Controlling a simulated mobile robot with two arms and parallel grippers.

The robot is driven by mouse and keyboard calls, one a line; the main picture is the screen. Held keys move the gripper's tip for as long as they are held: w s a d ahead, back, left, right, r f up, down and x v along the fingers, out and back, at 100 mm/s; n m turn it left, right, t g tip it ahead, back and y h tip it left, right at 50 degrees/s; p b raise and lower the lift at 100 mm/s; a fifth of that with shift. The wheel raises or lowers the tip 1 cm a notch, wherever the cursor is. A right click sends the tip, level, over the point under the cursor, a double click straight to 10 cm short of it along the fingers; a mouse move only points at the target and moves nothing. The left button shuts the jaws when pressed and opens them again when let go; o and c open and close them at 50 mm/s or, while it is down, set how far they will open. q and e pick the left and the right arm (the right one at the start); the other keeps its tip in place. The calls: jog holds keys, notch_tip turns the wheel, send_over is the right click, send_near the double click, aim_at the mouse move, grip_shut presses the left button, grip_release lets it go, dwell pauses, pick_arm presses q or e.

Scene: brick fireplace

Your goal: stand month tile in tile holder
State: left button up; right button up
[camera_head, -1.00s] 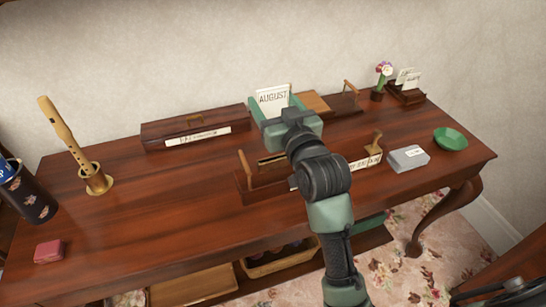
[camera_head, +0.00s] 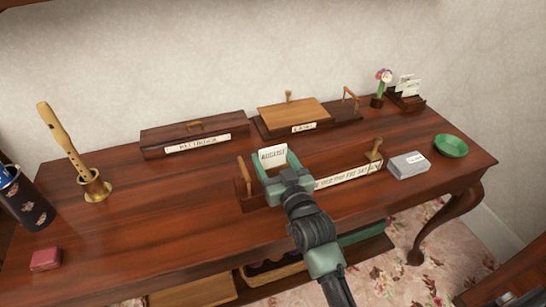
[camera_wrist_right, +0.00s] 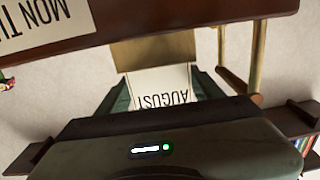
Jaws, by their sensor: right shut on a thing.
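The month tile (camera_head: 272,155) is a white card reading AUGUST. My right gripper (camera_head: 277,168) is shut on it, with a green finger on each side, and holds it upright. The tile holder (camera_head: 350,178) is a long dark wooden rack with a strip of weekday names on its front and a post near each end. The tile is at the holder's left part, near the left post. My gripper hides the tile's lower edge, so I cannot tell whether it touches the holder. In the right wrist view the tile (camera_wrist_right: 163,85) appears upside down between the fingers.
A labelled dark box (camera_head: 195,138) and a rack with a wooden panel (camera_head: 293,112) stand behind. A grey card box (camera_head: 409,164) and green bowl (camera_head: 451,146) are right. A recorder (camera_head: 62,140) stands at left. The table's (camera_head: 150,220) left front is mostly clear.

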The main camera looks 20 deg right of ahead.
jog(key=shift+f, duration=0.15)
jog(key=o, duration=1.4)
